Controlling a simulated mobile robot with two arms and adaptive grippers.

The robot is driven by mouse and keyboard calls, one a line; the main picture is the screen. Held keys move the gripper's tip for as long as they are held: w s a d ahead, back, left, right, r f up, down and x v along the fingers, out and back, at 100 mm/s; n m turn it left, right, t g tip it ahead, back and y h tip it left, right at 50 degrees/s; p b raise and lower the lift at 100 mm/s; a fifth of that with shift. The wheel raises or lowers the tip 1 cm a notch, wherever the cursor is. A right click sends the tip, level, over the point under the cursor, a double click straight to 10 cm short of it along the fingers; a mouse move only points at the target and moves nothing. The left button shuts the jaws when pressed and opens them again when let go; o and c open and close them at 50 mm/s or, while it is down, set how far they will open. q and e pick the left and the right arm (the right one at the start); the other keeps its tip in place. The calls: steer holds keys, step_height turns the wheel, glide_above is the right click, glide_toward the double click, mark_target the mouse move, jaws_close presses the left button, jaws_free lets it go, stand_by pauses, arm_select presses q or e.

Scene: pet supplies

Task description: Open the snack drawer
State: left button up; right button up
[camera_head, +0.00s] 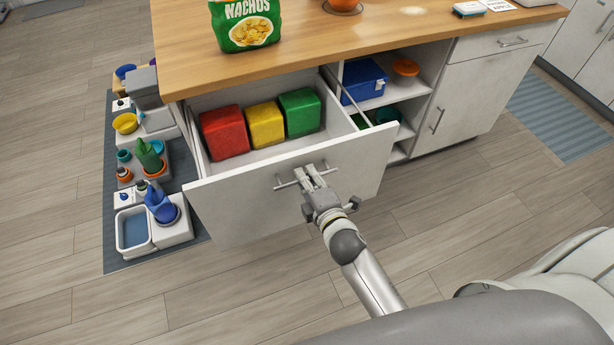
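The snack drawer (235,210) under the wooden counter stands pulled well out, its white front tilted in my view. Inside are a red box (224,132), a yellow box (266,124) and a green box (299,111). A metal bar handle (285,185) is on the drawer front. My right gripper (306,171) is at the middle of this handle, its fingertips overlapping the bar. Whether the fingers are closed on the bar is unclear. My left gripper is not in view.
A nachos bag (245,25) stands on the counter (410,35). Open shelves to the right hold a blue box (364,80). A dark mat (112,235) with bowls and bottles lies left of the drawer. The floor in front is clear.

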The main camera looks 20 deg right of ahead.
steer(key=shift+o, duration=1.3)
steer(key=s+r, duration=0.2)
steer(key=s, duration=0.9)
steer(key=shift+s+d+r, duration=0.15)
steer(key=shift+s+r, duration=0.05)
steer(key=shift+s, duration=0.2)
steer(key=s+a+f+m+g, duration=0.1)
steer(key=s+f+m+g, duration=0.3)
steer(key=f, duration=1)
steer(key=s+f+m+g, duration=0.3)
steer(key=s+f, duration=0.2)
steer(key=f, duration=0.9)
steer(key=s+d+f+m+g, duration=0.3)
steer(key=s+f+m+g, duration=0.1)
steer(key=s+f, duration=0.5)
steer(key=s+d+f+m+g, duration=0.3)
steer(key=s+f, duration=0.5)
steer(key=s, duration=0.6)
steer(key=shift+s+d+f+m+g+h, duration=0.15)
steer(key=shift+d+f+m+g+h, duration=0.25)
steer(key=shift+m, duration=0.6)
